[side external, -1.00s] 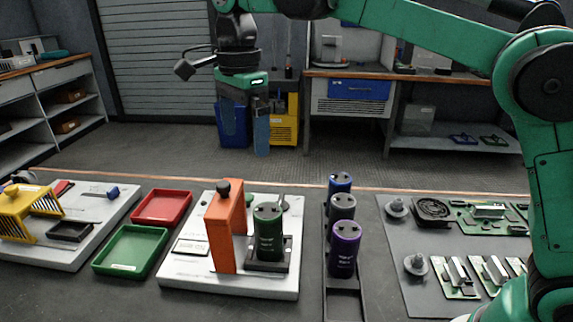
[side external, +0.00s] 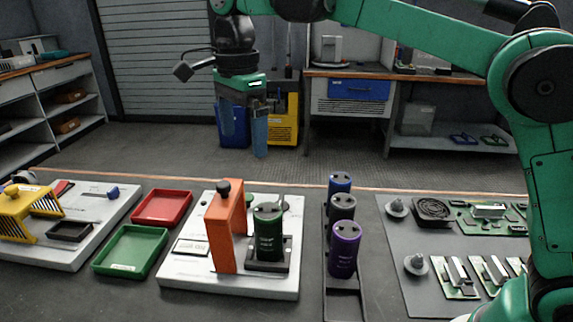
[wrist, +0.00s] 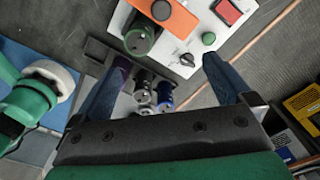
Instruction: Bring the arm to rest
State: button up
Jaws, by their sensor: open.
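My gripper (side external: 243,130) hangs in the air, fingers down, above and behind the bench in the side view. Its two blue fingers are apart with nothing between them; in the wrist view my gripper (wrist: 165,85) also shows spread and empty. Below it, a dark green capacitor (side external: 269,232) stands upright in a black holder on the white board (side external: 190,277), beside an orange bracket (side external: 221,235) with a black knob. A black rack (side external: 345,304) to the right holds a blue capacitor (side external: 340,187), a grey capacitor (side external: 341,212) and a purple capacitor (side external: 344,250), all upright.
A red tray (side external: 162,206) and a green tray (side external: 130,250) lie left of the white board. A yellow slotted cover (side external: 30,212) sits on another board at far left. Circuit boards and a fan (side external: 432,210) lie on a grey mat at right. Air around my gripper looks free.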

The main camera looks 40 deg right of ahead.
aim_at(257, 214)
jog(key=s+d+f+n+t, duration=0.2)
jog(key=s+d+f+n, duration=0.1)
jog(key=n, duration=0.3)
jog(key=s+d+f+n+t, duration=0.2)
jog(key=s+d+f+n, duration=0.1)
jog(key=s+d+n, duration=0.1)
jog(key=s+d+f+n+t, duration=0.3)
jog(key=s+n, duration=0.2)
jog(key=n, duration=0.2)
jog(key=shift+s+d+n, duration=0.1)
jog(key=shift+d+n, duration=0.15)
jog(key=shift+n, duration=0.05)
jog(key=shift+f+n, duration=0.2)
jog(key=shift+n, duration=0.1)
jog(key=shift+w+a+f+n+g+y, duration=0.2)
jog(key=shift+w+n+g+y, duration=0.1)
jog(key=shift+n+g+y, duration=0.4)
jog(key=w+r+n+g+y, duration=0.2)
jog(key=w+n+y, duration=0.3)
jog(key=n+y, duration=0.75)
jog(key=shift+n+h, duration=0.45)
jog(key=x, duration=1.1)
jog(key=shift+w+f, duration=0.15)
jog(key=shift+f, duration=0.05)
